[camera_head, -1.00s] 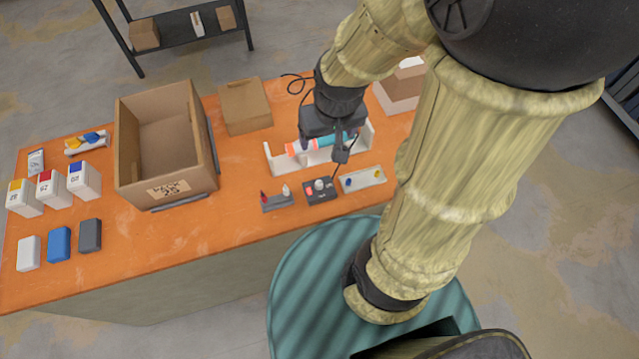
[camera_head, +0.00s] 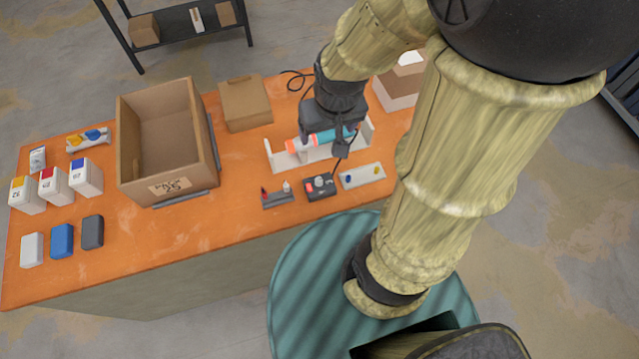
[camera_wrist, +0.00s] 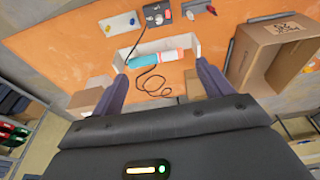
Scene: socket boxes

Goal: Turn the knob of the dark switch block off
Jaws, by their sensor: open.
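The dark switch block (camera_head: 321,187) lies near the table's front edge, with a pale knob and a red part on top. It also shows at the top of the wrist view (camera_wrist: 155,14); the knob's exact setting is too small to tell. My gripper (camera_head: 332,138) is open and empty, above and behind the block, over a white holder (camera_head: 283,159) with a teal and coral cylinder (camera_head: 324,136). In the wrist view my gripper's fingers (camera_wrist: 162,72) stand wide apart on either side of that holder, apart from the block.
A grey block (camera_head: 277,198) with red and pale parts is left of the dark block; a white block (camera_head: 362,175) with blue and yellow knobs is right. A black cable (camera_wrist: 150,80) lies loose. A big cardboard box (camera_head: 205,150) and smaller box (camera_head: 246,105) stand left.

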